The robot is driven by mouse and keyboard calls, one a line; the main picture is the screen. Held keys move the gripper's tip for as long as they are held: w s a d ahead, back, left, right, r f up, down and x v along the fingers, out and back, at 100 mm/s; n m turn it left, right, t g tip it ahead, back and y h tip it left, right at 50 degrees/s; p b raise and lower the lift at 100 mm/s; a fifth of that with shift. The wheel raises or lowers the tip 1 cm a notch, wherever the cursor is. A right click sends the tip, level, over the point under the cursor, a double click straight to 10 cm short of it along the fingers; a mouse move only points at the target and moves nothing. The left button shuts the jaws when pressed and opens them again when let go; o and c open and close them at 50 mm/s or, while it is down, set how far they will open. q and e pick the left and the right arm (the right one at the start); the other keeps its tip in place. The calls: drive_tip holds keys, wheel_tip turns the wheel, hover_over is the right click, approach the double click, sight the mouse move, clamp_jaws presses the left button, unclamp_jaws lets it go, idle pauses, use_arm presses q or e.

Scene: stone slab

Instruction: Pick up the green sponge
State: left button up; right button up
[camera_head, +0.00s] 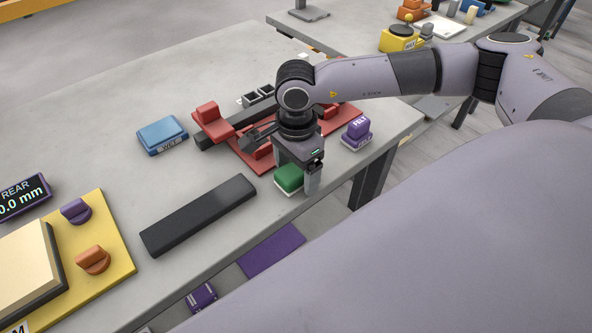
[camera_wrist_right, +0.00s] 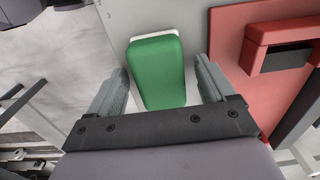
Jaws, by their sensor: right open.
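The green sponge (camera_head: 289,177) is a green block with a white layer beneath it, lying on the grey stone slab near its front edge. In the right wrist view the green sponge (camera_wrist_right: 157,72) shows between the two fingers. My right gripper (camera_head: 312,182) points down over it in the head view, with one finger beside the sponge. In the wrist view my right gripper (camera_wrist_right: 160,85) is open, with gaps between fingers and sponge. Whether it touches the sponge cannot be told. My left gripper does not show.
A red fixture (camera_head: 255,140) stands close behind the sponge. A purple block marked FELT (camera_head: 357,131) is to its right, a blue block (camera_head: 162,134) to the left. A black bar (camera_head: 198,214) lies front left. The slab (camera_head: 120,180) is bare between these.

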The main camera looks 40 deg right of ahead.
sight(296, 168)
drive_tip(key=c, duration=1)
drive_tip(key=shift+c, duration=0.2)
wheel_tip(296, 168, up, 20)
drive_tip(key=b, duration=0.1)
drive_tip(key=shift+o, duration=0.9)
drive_tip(key=shift+f, duration=0.1)
drive_tip(key=shift+c, duration=0.4)
